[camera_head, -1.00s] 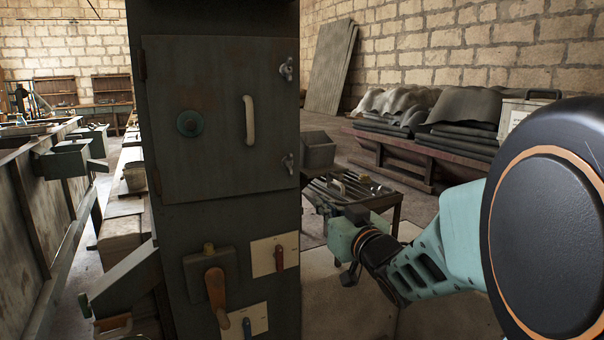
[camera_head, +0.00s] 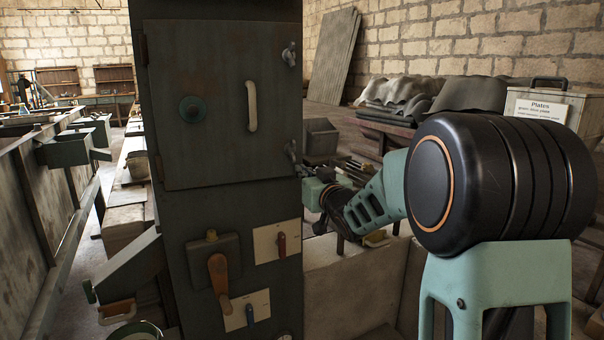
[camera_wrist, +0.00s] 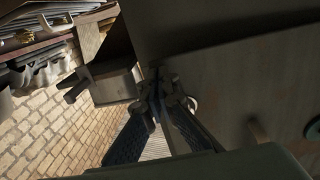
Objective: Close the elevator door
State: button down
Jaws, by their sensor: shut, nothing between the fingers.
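The elevator door (camera_head: 222,145) is a dark grey square panel on the tall column, with a pale upright handle (camera_head: 251,106) and a round teal knob (camera_head: 192,109). It looks flush with the column; any small gap at its right edge cannot be made out. An upper wing latch (camera_head: 289,54) and a lower wing latch (camera_head: 291,152) sit at that edge. My gripper (camera_head: 303,170) is at the lower latch, partly hidden by its dimness. In the wrist view, my gripper (camera_wrist: 160,90) is shut, its fingertips close to a latch (camera_wrist: 178,97); contact cannot be told.
Below the door are a brown-handled lever (camera_head: 218,272), a red switch (camera_head: 281,244) and a blue switch (camera_head: 249,313). A grey box (camera_head: 320,137) stands just right of the column. A chute (camera_head: 128,275) projects at lower left. A metal case (camera_head: 560,100) lies behind my arm.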

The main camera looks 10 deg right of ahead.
dwell(0.3)
jog(key=x, duration=0.4)
jog(key=shift+w+r, duration=0.25)
jog(key=shift+w, duration=0.05)
jog(key=shift+r, duration=0.1)
